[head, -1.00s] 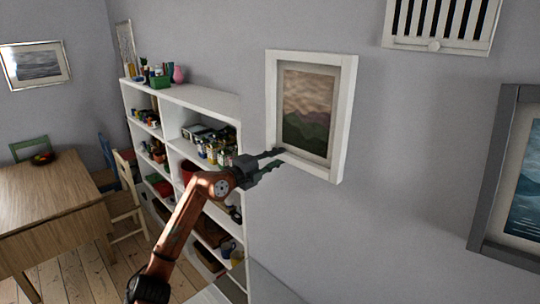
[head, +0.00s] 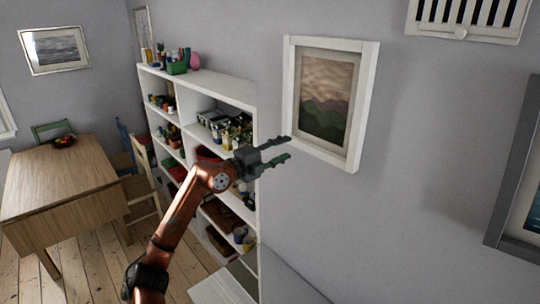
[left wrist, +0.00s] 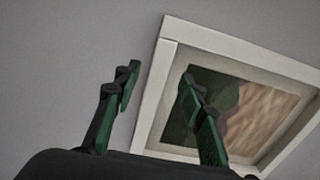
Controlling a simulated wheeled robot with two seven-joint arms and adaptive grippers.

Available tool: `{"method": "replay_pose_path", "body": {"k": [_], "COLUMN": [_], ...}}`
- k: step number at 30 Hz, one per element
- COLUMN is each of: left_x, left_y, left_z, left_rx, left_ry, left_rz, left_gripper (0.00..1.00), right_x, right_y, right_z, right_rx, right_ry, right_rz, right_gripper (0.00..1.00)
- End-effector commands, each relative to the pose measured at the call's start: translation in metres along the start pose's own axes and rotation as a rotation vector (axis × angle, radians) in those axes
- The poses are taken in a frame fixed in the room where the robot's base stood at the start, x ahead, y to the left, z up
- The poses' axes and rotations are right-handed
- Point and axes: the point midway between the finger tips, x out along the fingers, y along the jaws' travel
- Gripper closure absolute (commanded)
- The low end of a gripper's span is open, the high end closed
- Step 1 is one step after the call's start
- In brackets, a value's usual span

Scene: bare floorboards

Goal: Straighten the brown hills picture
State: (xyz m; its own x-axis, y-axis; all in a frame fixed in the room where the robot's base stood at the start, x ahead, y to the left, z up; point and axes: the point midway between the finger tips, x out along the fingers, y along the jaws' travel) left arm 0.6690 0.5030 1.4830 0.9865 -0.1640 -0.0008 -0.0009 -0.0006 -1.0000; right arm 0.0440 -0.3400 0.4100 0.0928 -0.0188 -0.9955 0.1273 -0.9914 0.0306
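The brown hills picture (head: 326,98) hangs on the grey wall in a white frame (head: 369,108), with a brownish sky over dark green and purplish hills. Its frame looks slightly tilted, though the slanted view makes the amount hard to judge. My left gripper (head: 290,148) is open and empty at the frame's lower left corner. In the left wrist view the two fingers (left wrist: 158,82) are spread, one over the wall and one overlapping the picture (left wrist: 250,105). The white frame edge (left wrist: 153,92) shows between them; I cannot tell whether they touch it. My right gripper is out of view.
A white shelf unit (head: 210,84) with several items stands left of the picture, behind my left arm. A white grille (head: 468,18) is at upper right, and a grey-framed picture (head: 512,190) at the right edge. The wall below the picture is clear.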

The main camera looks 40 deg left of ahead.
Motion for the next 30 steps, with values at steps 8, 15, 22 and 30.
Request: {"method": "replay_pose_path", "body": {"k": [8, 15, 22, 30], "left_x": [-0.051, -0.069, -0.071, -0.07], "left_y": [0.001, 0.0, 0.0, 0.0], "left_z": [0.0, 0.0, 0.0, 0.0], "left_rx": [0.001, 0.0, 0.0, 0.0], "left_ry": [0.0, 0.0, 0.0, 0.0], "left_rz": [0.001, 0.0, 0.0, 0.0], "left_gripper": [0.62, 0.62, 0.62, 0.62], "right_x": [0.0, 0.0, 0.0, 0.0], "right_y": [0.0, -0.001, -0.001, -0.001], "right_z": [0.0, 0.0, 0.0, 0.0], "right_rx": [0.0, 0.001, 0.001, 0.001], "right_ry": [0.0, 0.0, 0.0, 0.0], "right_rz": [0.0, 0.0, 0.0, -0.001], "right_gripper": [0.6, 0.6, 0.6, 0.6]}}
